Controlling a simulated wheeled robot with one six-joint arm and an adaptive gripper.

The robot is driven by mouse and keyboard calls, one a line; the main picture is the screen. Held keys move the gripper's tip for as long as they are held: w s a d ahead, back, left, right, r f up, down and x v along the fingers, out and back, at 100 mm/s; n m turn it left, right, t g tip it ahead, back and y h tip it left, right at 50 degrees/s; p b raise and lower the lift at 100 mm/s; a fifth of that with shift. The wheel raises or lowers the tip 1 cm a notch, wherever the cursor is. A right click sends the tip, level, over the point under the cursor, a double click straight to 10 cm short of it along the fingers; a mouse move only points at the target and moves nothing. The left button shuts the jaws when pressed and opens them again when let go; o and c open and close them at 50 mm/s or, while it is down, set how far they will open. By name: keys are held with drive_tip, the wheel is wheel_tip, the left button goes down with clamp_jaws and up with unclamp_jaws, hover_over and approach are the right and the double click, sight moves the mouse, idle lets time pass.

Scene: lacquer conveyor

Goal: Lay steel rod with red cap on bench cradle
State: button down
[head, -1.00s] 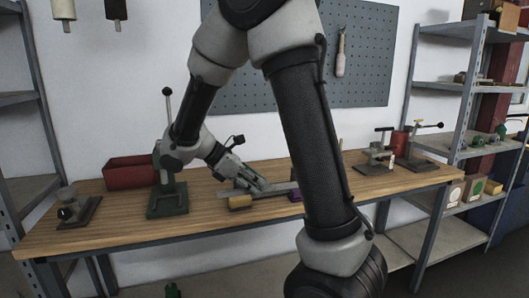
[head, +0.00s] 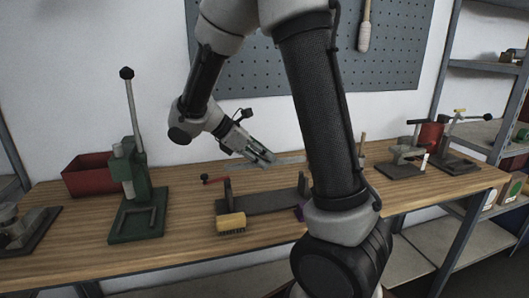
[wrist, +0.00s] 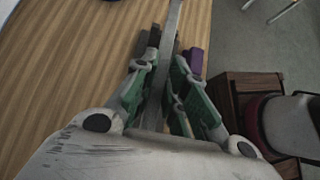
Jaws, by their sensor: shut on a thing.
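My gripper (head: 268,158) is above and behind the bench cradle, shut on the steel rod. In the wrist view, the grey rod (wrist: 174,22) runs from between the green-grey jaws (wrist: 165,85) toward the top edge. In the head view, a thin light stretch of it (head: 291,161) shows right of the jaws. A red piece (head: 207,180) on a thin bar shows left of the cradle; I cannot tell for sure that it is the rod's cap. The dark grey cradle (head: 262,203) has two uprights. The gap between rod and cradle is unclear.
A wooden-backed brush (head: 231,222) lies before the cradle's left end, and a purple block (head: 299,212) at its right. A green lever press (head: 137,190) and red bin (head: 88,175) stand left. Clamps (head: 408,158) stand right.

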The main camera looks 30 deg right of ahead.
drive_tip(key=shift+f, duration=3.2)
drive_tip(key=shift+w+a, duration=0.1)
drive_tip(key=shift+a, duration=0.35)
drive_tip(key=c, duration=1.4)
unclamp_jaws()
drive_tip(key=shift+o, duration=0.2)
drive_tip(key=v, duration=1.2)
